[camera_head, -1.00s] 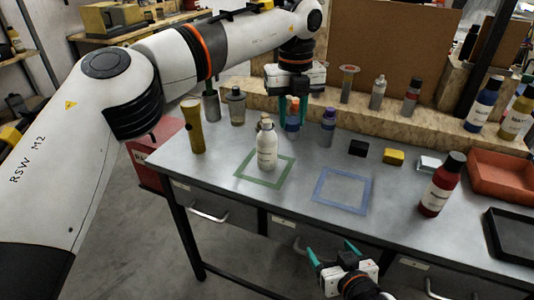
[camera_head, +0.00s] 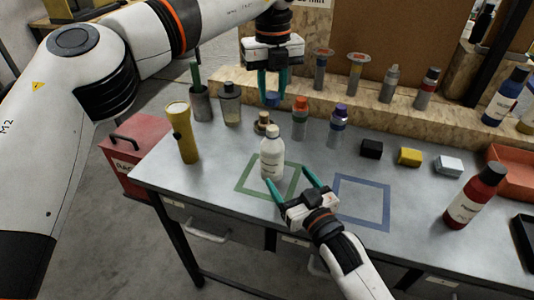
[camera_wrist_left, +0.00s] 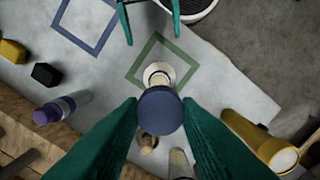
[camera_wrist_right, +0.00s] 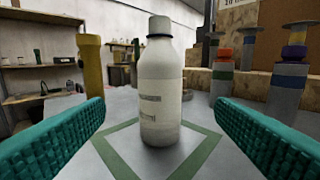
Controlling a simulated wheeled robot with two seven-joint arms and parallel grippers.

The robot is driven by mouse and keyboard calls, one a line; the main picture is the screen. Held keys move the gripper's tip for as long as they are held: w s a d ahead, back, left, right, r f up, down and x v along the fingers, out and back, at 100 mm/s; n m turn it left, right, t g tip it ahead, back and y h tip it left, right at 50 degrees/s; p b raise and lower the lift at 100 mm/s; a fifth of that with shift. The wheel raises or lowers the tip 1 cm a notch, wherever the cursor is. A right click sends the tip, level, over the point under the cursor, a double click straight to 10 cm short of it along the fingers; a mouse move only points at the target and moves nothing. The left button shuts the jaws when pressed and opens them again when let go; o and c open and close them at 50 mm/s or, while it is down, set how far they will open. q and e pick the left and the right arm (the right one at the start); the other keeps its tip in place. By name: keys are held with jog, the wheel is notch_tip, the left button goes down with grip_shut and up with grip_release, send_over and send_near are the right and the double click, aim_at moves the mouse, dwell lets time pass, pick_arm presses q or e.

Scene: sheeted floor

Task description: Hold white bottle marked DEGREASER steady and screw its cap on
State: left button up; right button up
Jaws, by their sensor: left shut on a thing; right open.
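The white bottle (camera_head: 272,160) stands upright inside the green square outline (camera_head: 245,186). My left gripper (camera_head: 270,98) is shut on a dark blue cap (camera_wrist_left: 160,111), held in the air above and apart from the bottle. In the left wrist view the cap hides part of the bottle (camera_wrist_left: 158,72). My right gripper (camera_head: 289,184) is open low at the bottle's front, its fingers spread to either side in the right wrist view, with gaps.
A yellow flashlight (camera_head: 183,132) stands left of the bottle. A brass-topped item (camera_head: 262,122), an orange-capped bottle (camera_head: 300,120) and a purple-capped bottle (camera_head: 337,128) stand behind it. The blue square outline (camera_head: 362,180) is empty. A red bottle (camera_head: 473,198) stands farther right.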

pick_arm(q)
jog(key=shift+s+d+r, duration=0.25)
jog(key=shift+s, duration=0.25)
pick_arm(e)
jog(key=shift+s+d+r, duration=0.15)
jog(key=shift+s+r, duration=0.05)
jog(key=shift+s, duration=0.2)
pick_arm(q)
jog(key=shift+w+a+f, duration=0.1)
jog(key=shift+w, duration=0.15)
pick_arm(e)
jog(key=x, duration=1.2)
jog(key=shift+w+f, duration=0.1)
jog(key=shift+c, duration=0.5)
jog(key=c, duration=1.4)
pick_arm(q)
send_over(273, 128)
jog(key=shift+f, duration=2.5)
jog(key=shift+f, duration=0.85)
jog(key=shift+f, duration=0.55)
